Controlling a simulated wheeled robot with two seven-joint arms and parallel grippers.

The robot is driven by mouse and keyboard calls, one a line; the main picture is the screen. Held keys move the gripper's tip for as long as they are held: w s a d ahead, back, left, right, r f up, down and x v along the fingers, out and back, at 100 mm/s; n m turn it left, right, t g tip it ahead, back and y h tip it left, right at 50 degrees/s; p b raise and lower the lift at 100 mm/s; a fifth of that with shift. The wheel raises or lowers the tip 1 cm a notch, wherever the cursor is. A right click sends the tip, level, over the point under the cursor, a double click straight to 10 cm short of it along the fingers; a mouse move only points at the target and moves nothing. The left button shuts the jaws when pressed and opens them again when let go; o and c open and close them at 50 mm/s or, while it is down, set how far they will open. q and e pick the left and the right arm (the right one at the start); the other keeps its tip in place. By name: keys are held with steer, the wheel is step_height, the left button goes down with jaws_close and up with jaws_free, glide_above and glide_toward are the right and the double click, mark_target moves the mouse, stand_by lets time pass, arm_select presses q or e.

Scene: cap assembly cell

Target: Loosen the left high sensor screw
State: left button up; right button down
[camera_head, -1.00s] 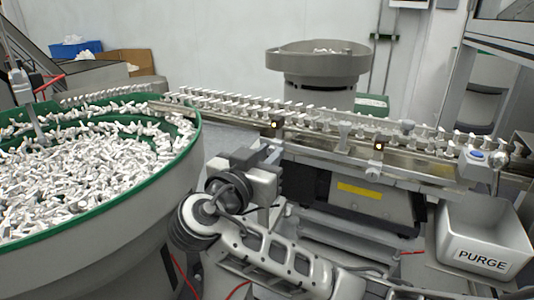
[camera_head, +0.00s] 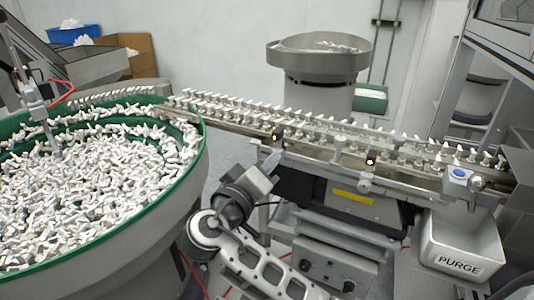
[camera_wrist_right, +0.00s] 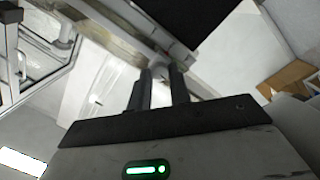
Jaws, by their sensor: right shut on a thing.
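The left sensor (camera_head: 278,135), a dark block with a small lit yellow lamp, sits on the side of the feed rail. My right gripper (camera_head: 270,158) reaches up to the rail just below this sensor; its fingertips are small and partly hidden there. In the right wrist view the two dark fingers of the gripper (camera_wrist_right: 161,80) are closed on a small grey screw knob (camera_wrist_right: 159,72) under the rail. Most of the knob is hidden between the fingertips. A second lit sensor (camera_head: 370,161) sits further right on the rail. My left gripper is not in view.
The feed rail (camera_head: 410,172) carries rows of white caps. A green-rimmed bowl (camera_head: 204,150) full of white parts stands close to my right arm on the left. A white PURGE bin (camera_head: 460,246) stands at the right. A grey hopper (camera_head: 318,62) stands behind.

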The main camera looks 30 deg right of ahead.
arm_select(q)
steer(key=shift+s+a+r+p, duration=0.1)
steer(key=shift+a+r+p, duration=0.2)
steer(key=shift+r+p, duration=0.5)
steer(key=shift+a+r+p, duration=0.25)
steer(key=shift+p, duration=0.95)
arm_select(e)
steer(key=shift+n, duration=3.9)
steer(key=shift+f, duration=0.1)
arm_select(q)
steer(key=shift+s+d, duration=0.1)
arm_select(e)
steer(key=c, duration=1.3)
jaws_free()
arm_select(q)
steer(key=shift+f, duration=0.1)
arm_select(e)
steer(key=shift+a, duration=0.1)
